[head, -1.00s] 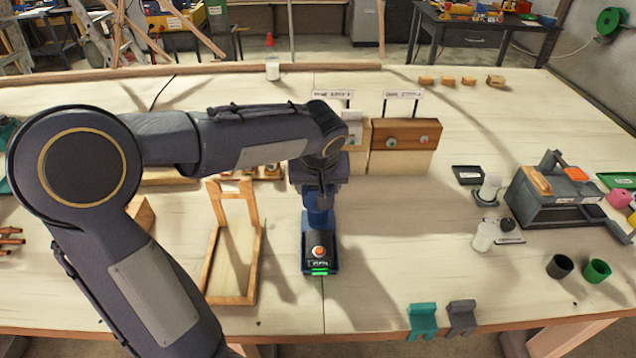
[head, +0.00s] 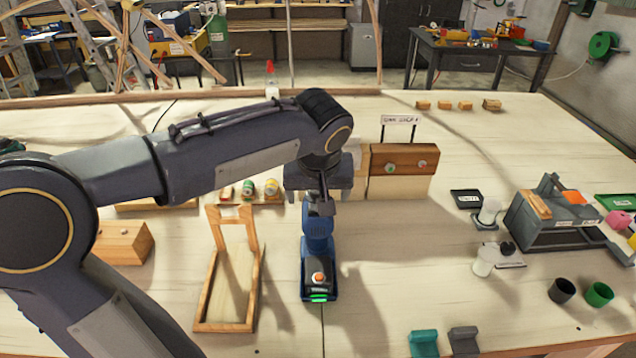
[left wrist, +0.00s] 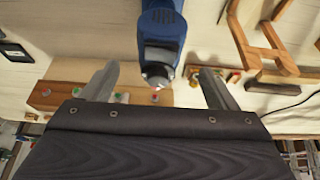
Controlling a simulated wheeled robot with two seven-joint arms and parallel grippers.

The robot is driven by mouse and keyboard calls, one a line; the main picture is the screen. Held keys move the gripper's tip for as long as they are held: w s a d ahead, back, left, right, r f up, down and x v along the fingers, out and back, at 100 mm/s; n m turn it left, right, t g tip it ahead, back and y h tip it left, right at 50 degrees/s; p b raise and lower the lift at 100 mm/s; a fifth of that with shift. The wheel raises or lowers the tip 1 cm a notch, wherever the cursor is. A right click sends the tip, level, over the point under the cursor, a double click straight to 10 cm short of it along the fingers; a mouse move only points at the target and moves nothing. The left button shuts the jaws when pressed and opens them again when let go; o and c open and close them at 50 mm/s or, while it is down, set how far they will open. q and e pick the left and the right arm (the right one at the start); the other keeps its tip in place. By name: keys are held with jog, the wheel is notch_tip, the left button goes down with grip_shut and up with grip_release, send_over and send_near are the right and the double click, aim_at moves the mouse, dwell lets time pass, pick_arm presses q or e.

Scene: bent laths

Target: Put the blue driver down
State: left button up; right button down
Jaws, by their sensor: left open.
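The blue driver (head: 317,237) stands on the table in the middle of the head view, its dark base with an orange button and a green light toward me. In the left wrist view the driver (left wrist: 160,38) shows its blue body and grey nose beyond my fingers. My left gripper (head: 322,203) is just behind and above the driver's top in the head view. Its two fingers (left wrist: 158,76) are spread wide with nothing held between them; the driver appears apart from them. My right gripper is not in view.
A wooden frame (head: 250,309) stands close left of the driver, and a wooden block (head: 125,243) is farther left. A wooden box with buttons (head: 402,161) is behind. Teal (head: 423,342) and grey (head: 464,340) holders are at the front right.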

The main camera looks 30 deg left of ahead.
pick_arm(q)
jog(key=a+v, duration=0.1)
jog(key=v, duration=0.3)
jog(key=s+d+f+m+t+h, duration=0.1)
jog(key=s+d+f+m+h, duration=0.1)
jog(key=s+f, duration=0.4)
jog(key=s+d+f+m+h, duration=0.2)
jog(key=s+d+f+h, duration=0.2)
jog(key=s, duration=0.8)
jog(key=shift+s+f+m+t, duration=0.15)
jog(key=shift+f+m+t, duration=0.2)
jog(key=shift+f, duration=0.65)
jog(key=shift+c, duration=0.2)
